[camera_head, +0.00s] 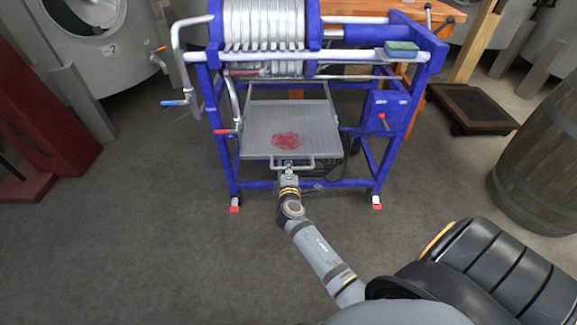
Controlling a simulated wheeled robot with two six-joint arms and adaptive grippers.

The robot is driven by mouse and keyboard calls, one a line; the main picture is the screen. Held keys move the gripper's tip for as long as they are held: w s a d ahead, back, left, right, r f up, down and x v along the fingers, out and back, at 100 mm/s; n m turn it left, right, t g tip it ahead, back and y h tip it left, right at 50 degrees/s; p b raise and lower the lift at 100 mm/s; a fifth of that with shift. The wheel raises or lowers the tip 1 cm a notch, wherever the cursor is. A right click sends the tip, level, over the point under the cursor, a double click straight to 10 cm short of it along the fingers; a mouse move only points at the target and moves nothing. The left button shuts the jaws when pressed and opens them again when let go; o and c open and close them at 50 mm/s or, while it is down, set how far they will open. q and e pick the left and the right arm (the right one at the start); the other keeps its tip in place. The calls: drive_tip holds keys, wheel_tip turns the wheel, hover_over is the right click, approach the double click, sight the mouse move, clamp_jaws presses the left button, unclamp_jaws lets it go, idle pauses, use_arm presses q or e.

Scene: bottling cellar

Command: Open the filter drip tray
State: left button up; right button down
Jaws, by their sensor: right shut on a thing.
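The filter drip tray (310,118) is a flat grey metal tray under the filter plates, within the blue frame. A dark red wet stain (286,141) lies near its front edge. Its metal bar handle (305,164) is at the front. My right gripper (289,170) is shut on the handle, with the arm reaching up from the lower right. The fingers are small in the picture and partly hidden by the wrist. Much of the tray's top shows in front of the plates. My left gripper is not in view.
The blue filter press frame (303,184) stands on feet with red parts. Pipes with blue and red valve levers are at its left. A green sponge (401,46) lies on top at right. A barrel (543,160) and low dark dolly (471,108) stand right. The grey floor in front is clear.

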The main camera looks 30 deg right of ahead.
drive_tip(key=shift+s+a, duration=0.2)
drive_tip(key=shift+s, duration=0.15)
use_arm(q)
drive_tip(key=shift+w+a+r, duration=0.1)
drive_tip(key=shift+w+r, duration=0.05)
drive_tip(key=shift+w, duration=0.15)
use_arm(e)
drive_tip(key=c, duration=1.4)
unclamp_jaws()
drive_tip(key=shift+c, duration=0.2)
drive_tip(key=shift+o, duration=0.2)
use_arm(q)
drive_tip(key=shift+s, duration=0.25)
use_arm(e)
drive_tip(key=v, duration=0.7)
drive_tip(key=shift+s, duration=0.25)
drive_tip(key=shift+a, duration=0.1)
